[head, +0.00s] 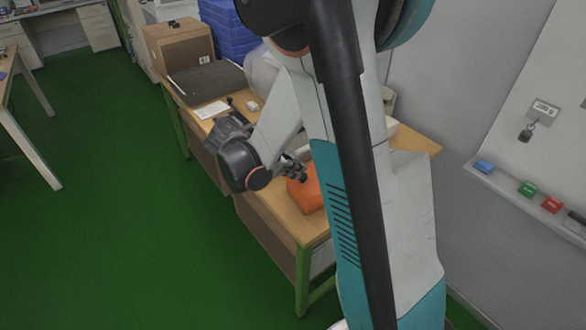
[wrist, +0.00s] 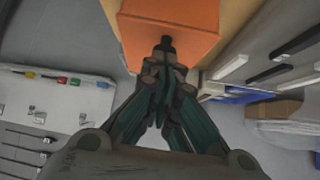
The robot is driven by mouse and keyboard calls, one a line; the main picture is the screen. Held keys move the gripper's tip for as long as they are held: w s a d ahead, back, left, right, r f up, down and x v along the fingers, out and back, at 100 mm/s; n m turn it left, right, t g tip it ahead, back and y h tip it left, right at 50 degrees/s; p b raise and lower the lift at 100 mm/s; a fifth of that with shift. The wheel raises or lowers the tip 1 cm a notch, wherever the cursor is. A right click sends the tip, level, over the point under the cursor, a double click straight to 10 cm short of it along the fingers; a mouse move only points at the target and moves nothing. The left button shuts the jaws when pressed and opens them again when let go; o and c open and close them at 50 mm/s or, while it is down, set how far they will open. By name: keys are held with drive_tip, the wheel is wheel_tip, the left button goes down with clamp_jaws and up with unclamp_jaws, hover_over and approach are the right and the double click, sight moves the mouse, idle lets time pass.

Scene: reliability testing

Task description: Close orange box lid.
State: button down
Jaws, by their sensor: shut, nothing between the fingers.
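The orange box (head: 305,196) sits on the wooden table near its near end in the head view, partly hidden behind my arm. My gripper (head: 296,171) is right at the box's upper edge. In the wrist view, the orange box (wrist: 190,18) fills the top centre as a flat orange face. My gripper (wrist: 166,46) is shut and empty there, its fingertips overlapping the orange face in the picture. I cannot tell whether they touch it. The lid cannot be told apart from the body, and its position is not clear.
A whiteboard (head: 545,110) with a marker tray is on the right wall. The green floor at left is clear.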

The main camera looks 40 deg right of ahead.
drive_tip(key=shift+a+f+b, duration=0.2)
drive_tip(key=shift+f+b, duration=0.15)
drive_tip(key=shift+f, duration=0.3)
drive_tip(key=shift+a+f+b, duration=0.2)
drive_tip(key=shift+f+b, duration=0.1)
drive_tip(key=shift+f, duration=0.35)
